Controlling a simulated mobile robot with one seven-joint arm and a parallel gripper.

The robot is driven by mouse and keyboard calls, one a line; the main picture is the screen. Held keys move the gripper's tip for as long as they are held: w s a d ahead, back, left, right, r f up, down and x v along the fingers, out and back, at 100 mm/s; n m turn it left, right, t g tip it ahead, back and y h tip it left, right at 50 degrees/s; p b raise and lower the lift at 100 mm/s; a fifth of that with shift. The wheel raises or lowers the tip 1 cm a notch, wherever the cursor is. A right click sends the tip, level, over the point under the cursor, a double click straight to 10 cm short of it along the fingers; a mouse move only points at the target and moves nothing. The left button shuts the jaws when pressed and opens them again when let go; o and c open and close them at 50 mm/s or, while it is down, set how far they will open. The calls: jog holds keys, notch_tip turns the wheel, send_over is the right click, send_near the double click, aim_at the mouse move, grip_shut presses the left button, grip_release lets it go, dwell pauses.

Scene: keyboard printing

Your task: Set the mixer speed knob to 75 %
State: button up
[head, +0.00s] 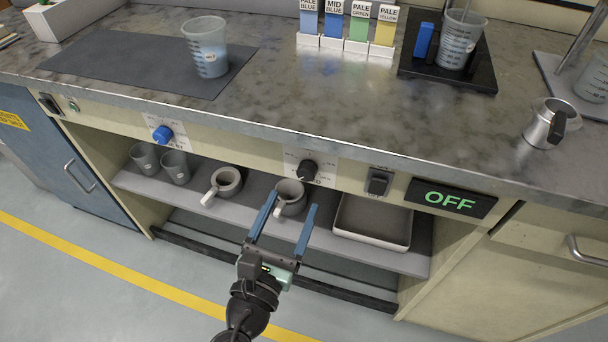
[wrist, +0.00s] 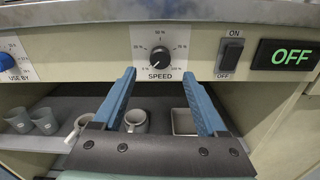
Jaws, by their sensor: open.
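The black speed knob (head: 307,169) is on the cream front panel under the counter edge. In the wrist view the knob (wrist: 159,57) sits on a white plate (wrist: 173,32) marked SPEED, with a percent scale from lower left, over 50 % at the top, to lower right. Its pointer setting is too small to read surely. My gripper (head: 293,201) is open and empty, in front of and below the knob. In the wrist view its blue fingers (wrist: 158,73) stand left and right of the knob's lower side, apart from it.
Right of the knob are a black ON/OFF switch (wrist: 230,55) and a display (wrist: 287,56) reading OFF in green. A blue knob (head: 162,134) is farther left. A shelf below holds mugs (head: 226,181), grey cups (head: 175,166) and a tray (head: 372,221). The counter edge overhangs the panel.

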aim_at(305, 176)
jog(key=x, duration=0.7)
jog(key=shift+w+d+b, duration=0.1)
jog(key=shift+w+b, duration=0.2)
jog(key=shift+w, duration=0.05)
jog(key=shift+c, duration=0.3)
grip_shut()
